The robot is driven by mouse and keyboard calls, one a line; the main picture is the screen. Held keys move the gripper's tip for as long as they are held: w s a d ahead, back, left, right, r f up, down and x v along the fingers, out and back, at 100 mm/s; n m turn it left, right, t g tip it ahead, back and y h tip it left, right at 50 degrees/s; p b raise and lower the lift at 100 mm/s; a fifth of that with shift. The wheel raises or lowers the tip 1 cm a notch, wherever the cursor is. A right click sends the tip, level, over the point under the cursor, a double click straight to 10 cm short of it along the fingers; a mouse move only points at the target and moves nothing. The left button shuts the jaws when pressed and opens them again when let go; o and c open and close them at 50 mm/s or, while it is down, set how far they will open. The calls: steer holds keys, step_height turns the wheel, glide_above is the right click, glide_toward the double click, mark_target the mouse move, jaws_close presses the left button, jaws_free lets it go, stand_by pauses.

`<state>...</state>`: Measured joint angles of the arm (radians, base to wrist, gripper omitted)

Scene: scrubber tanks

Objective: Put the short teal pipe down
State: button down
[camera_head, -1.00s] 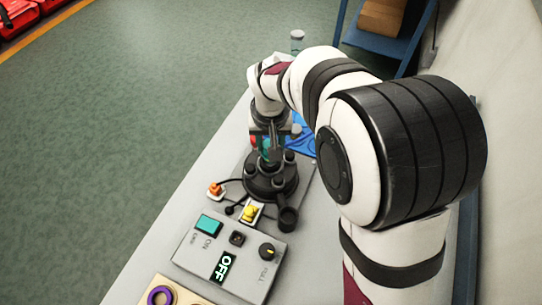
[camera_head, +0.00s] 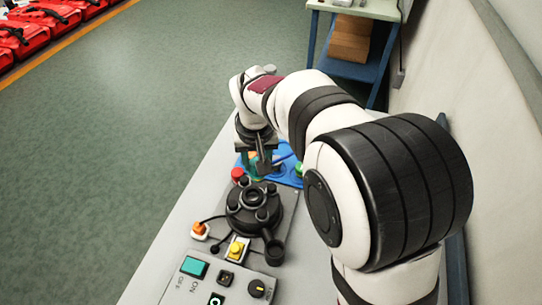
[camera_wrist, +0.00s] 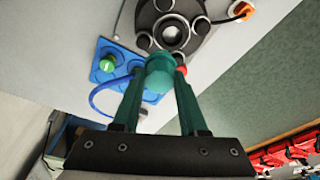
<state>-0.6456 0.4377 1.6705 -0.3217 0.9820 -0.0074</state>
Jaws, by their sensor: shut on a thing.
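The short teal pipe (camera_wrist: 159,70) shows in the wrist view as a rounded teal end between the two green fingertips. My gripper (camera_wrist: 160,82) is shut on it. In the head view my gripper (camera_head: 256,166) points down just beyond the black round device, beside the blue tray (camera_head: 287,174). The pipe is hard to tell from the fingers there. The wrist view shows the blue tray (camera_wrist: 106,46) to the left of the pipe. I cannot tell whether the pipe touches anything below.
A green-topped piece (camera_wrist: 107,64) sits on the tray, and a red piece (camera_head: 237,174) stands left of my gripper. The black device (camera_head: 254,222) with several knobs stands nearer, before yellow (camera_head: 236,248) and orange (camera_head: 199,230) parts and a control panel (camera_head: 208,288).

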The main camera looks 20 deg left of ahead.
steer(key=w+d+f, duration=0.2)
steer(key=w+d, duration=1.7)
steer(key=shift+w+a+f, duration=0.45)
steer(key=shift+a+f, duration=1.35)
steer(key=shift+f, duration=0.05)
steer(key=shift+w+a+f, duration=0.5)
steer(key=shift+a+f, duration=1.35)
steer(key=shift+f, duration=0.05)
steer(key=shift+w+a+f, duration=0.45)
steer(key=shift+a+f, duration=1.35)
steer(key=shift+f, duration=0.05)
steer(key=shift+f, duration=0.1)
steer(key=shift+c, duration=2.2)
jaws_free()
